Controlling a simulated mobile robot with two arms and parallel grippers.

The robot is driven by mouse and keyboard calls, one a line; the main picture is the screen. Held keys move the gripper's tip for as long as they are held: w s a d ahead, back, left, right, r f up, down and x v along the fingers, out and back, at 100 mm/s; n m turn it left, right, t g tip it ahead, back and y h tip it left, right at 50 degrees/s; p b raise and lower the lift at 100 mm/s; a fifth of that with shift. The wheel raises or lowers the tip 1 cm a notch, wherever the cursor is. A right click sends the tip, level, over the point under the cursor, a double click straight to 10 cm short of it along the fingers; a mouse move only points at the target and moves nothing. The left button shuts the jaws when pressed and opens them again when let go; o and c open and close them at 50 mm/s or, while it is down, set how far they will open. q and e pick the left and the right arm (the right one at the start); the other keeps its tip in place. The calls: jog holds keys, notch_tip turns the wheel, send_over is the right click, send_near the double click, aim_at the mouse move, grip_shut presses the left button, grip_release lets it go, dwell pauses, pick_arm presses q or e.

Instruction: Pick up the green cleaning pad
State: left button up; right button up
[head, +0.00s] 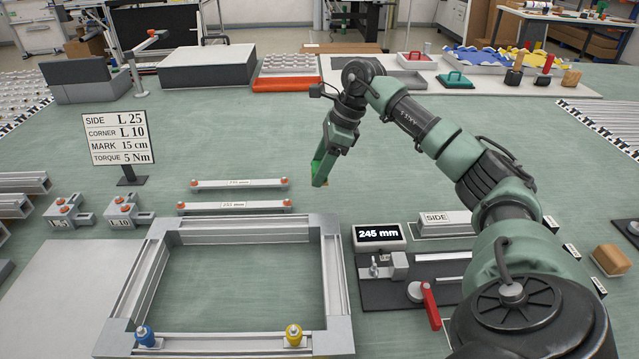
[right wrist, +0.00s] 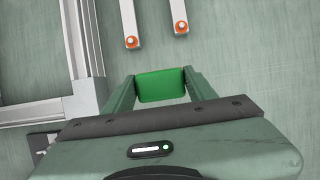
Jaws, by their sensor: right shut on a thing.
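The green cleaning pad (right wrist: 162,86) is a small bright green block between the two fingers of my right gripper (head: 321,176) in the right wrist view. In the head view only a narrow green strip of the pad (head: 318,171) shows, with the fingers hiding the rest. My right gripper is shut on the pad and points down, behind the aluminium frame. The pad seems to be above the table; the exact gap cannot be told. My left gripper is in neither view.
The aluminium frame (head: 337,275) lies in front, with blue and yellow knobs on its near bar. Two bars with orange ends (head: 240,184) lie left of the gripper. A sign (head: 117,138) stands at left. A 245 mm display (head: 379,236) is at right. The table's middle is clear.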

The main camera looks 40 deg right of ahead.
notch_tip(320, 180, up, 14)
jog(key=shift+p, duration=0.4)
jog(key=shift+f, duration=0.1)
